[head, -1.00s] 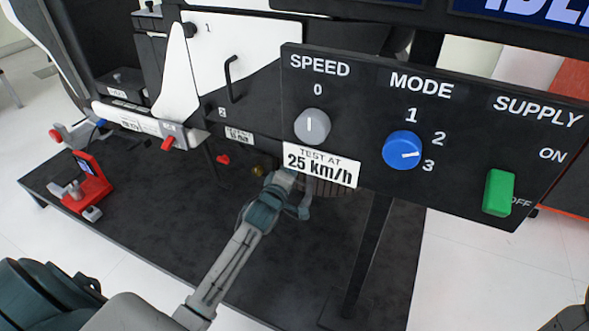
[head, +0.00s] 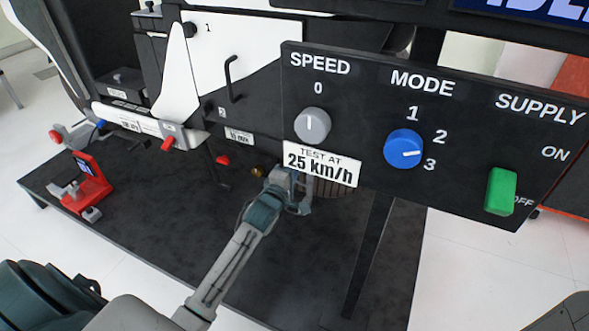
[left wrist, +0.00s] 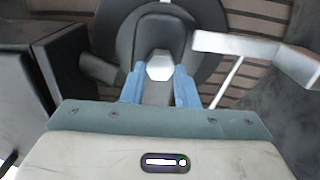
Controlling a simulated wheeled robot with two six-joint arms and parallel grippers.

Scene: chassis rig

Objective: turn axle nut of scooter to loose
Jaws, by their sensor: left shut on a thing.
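The axle nut (left wrist: 160,66) is a pale hexagonal nut at the middle of a dark round hub (left wrist: 205,50) in the left wrist view. My left gripper (left wrist: 160,78) has its blue fingers on either side of the nut, shut on it. In the head view my left gripper (head: 290,188) reaches in low beneath the control panel, and the nut is hidden there. The scooter (head: 240,65), with white and black body panels, stands behind the panel. My right gripper is not in view.
The control panel (head: 350,120) hangs close above my left gripper, with a grey speed knob (head: 312,125), a blue mode knob (head: 403,149) and a green supply switch (head: 499,191). A red device (head: 90,182) sits at the left of the dark platform (head: 150,235). A light bar (left wrist: 235,46) is right of the nut.

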